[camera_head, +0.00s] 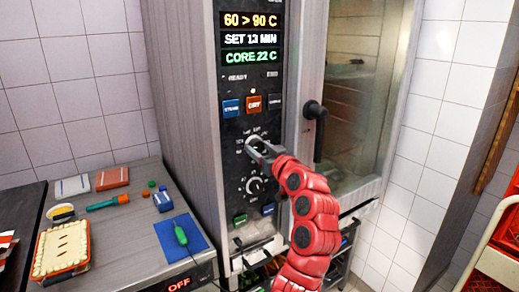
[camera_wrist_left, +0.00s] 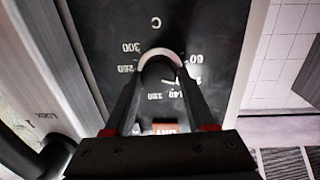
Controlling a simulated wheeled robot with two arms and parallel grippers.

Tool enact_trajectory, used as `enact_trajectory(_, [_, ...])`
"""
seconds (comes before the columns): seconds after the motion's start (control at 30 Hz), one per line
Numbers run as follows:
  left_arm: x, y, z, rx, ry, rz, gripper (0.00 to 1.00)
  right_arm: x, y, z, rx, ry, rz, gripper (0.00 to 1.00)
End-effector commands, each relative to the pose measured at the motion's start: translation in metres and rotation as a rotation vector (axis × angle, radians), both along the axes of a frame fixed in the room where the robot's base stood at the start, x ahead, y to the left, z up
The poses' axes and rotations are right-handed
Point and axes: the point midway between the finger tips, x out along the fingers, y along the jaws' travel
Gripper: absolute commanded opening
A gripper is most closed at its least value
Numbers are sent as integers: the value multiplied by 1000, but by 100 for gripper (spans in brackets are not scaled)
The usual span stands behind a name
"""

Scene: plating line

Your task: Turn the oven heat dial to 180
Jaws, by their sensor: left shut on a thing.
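The oven heat dial (camera_head: 252,141) is the upper of two knobs on the oven's black control panel (camera_head: 232,165). My left gripper (camera_head: 259,148) is shut on this dial, and its fingers cover part of it. In the left wrist view the two fingers (camera_wrist_left: 160,75) stand on either side of the dial's pale rim (camera_wrist_left: 160,53). The temperature scale there is upside down, with 300 at the left, 60 at the right, and 140 and 180 near the fingers. The display (camera_head: 250,37) reads 60 > 90 C, SET 13 MIN and CORE 22 C. My right gripper is not in view.
A lower dial (camera_head: 254,186) sits below the held one. The oven door handle (camera_head: 318,128) is close to the right of my gripper. A counter at the left holds a pie (camera_head: 62,248), a blue mat (camera_head: 190,249) and a green-handled probe (camera_head: 181,236).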

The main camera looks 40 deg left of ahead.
Motion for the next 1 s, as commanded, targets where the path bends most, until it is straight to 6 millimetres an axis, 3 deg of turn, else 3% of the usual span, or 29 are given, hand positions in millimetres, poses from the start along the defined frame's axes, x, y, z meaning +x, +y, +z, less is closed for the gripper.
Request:
enact_trajectory(0.47, [2,-1,3,160,388,-2,0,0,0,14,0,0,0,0])
enact_trajectory(1.0, [3,-1,5,355,866,-1,0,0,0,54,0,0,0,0])
